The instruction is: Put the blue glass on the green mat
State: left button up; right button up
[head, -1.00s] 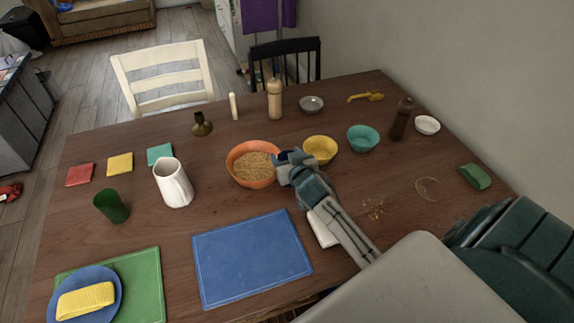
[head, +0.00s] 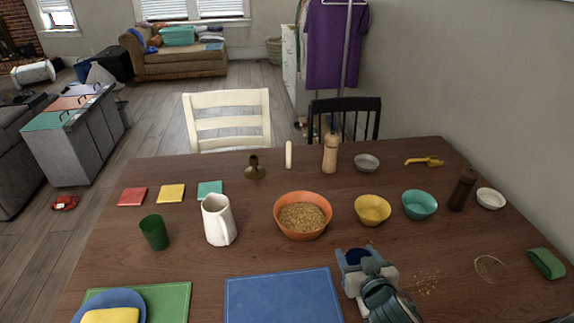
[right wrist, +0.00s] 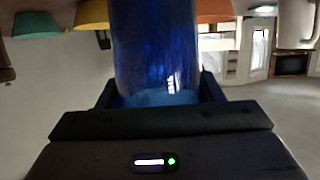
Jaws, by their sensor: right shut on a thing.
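My right gripper (head: 366,262) is shut on the blue glass (head: 357,257), near the right edge of the blue mat. The glass fills the middle of the right wrist view (right wrist: 157,45), between the dark fingers. In the head view the gripper hides most of it, and I cannot tell its height over the table. The green mat (head: 172,300) lies at the front left of the table. A blue plate (head: 134,304) with a yellow thing (head: 108,316) on it covers the mat's left part. My left gripper is not in view.
A blue mat (head: 285,298) lies between my right gripper and the green mat. A white pitcher (head: 217,222), a green cup (head: 154,232) and an orange bowl (head: 300,230) of grain stand behind. Yellow (head: 372,209) and teal (head: 419,204) bowls stand behind the gripper. Crumbs (head: 424,281) lie to its right.

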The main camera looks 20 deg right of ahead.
jog(key=shift+w+a, duration=0.1)
jog(key=shift+w+a+r, duration=0.15)
jog(key=shift+w+a, duration=0.05)
jog(key=shift+w, duration=0.1)
jog(key=w+a+r+n+y, duration=0.2)
jog(key=w+a+r+y, duration=0.1)
jog(key=w+a+r, duration=0.4)
jog(key=w+a, duration=0.3)
jog(key=a, duration=0.2)
jog(key=shift+n, duration=0.3)
